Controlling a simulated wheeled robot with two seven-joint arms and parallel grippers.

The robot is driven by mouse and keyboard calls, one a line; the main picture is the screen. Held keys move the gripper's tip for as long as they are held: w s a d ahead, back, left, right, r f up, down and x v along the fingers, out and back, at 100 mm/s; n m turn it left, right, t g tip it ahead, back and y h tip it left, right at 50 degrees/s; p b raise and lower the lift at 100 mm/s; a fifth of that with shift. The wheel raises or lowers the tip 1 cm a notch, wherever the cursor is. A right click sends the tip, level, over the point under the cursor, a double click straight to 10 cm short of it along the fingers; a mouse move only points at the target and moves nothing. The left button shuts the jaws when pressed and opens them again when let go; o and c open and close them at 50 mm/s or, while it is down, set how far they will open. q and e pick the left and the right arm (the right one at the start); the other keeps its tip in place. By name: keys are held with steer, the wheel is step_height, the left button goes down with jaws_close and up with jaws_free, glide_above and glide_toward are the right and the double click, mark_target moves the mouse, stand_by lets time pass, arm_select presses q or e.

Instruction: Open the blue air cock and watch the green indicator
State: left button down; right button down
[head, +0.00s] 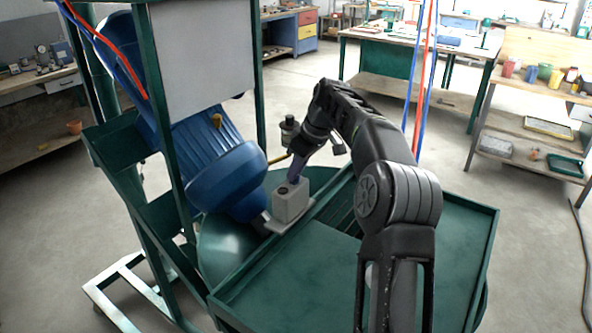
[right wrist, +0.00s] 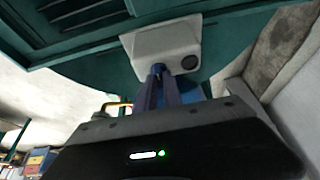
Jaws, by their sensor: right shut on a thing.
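A dark round spot (right wrist: 189,62) is on that face; I see no green light on the box. My right gripper (head: 296,179) reaches down to the box top. In the right wrist view its fingers (right wrist: 158,80) are shut on a small blue part at the box, which I take as the blue air cock (right wrist: 157,69); the fingers mostly hide it, so its angle cannot be told. My left gripper is out of view.
A large blue motor-like body (head: 225,180) leans in a green frame left of the box. A green tray table (head: 440,245) spreads to the right, bare where visible. Red and blue hoses (head: 423,80) hang behind my right arm. Workbenches stand farther back.

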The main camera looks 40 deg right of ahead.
steer(key=shift+m, duration=0.3)
steer(key=m+h+b, duration=0.1)
steer(key=m, duration=0.2)
steer(key=shift+a+b, duration=0.15)
steer(key=shift+b, duration=0.15)
steer(key=m+h, duration=0.2)
steer(key=m, duration=0.2)
steer(key=shift+a+m, duration=0.1)
steer(key=shift+m, duration=0.3)
steer(key=m, duration=0.2)
steer(key=m+g+h, duration=0.1)
steer(key=m, duration=0.1)
steer(key=shift+w+a+r+m+h+p, duration=0.1)
steer(key=shift+w+m+h+p, duration=0.05)
steer(key=shift+m+h+p, duration=0.15)
steer(key=m+g, duration=0.1)
steer(key=m, duration=0.1)
steer(key=m+h+p, duration=0.1)
steer(key=m, duration=0.2)
steer(key=shift+w+g, duration=0.1)
steer(key=shift+g, duration=0.3)
steer(key=c, duration=1.5)
jaws_free()
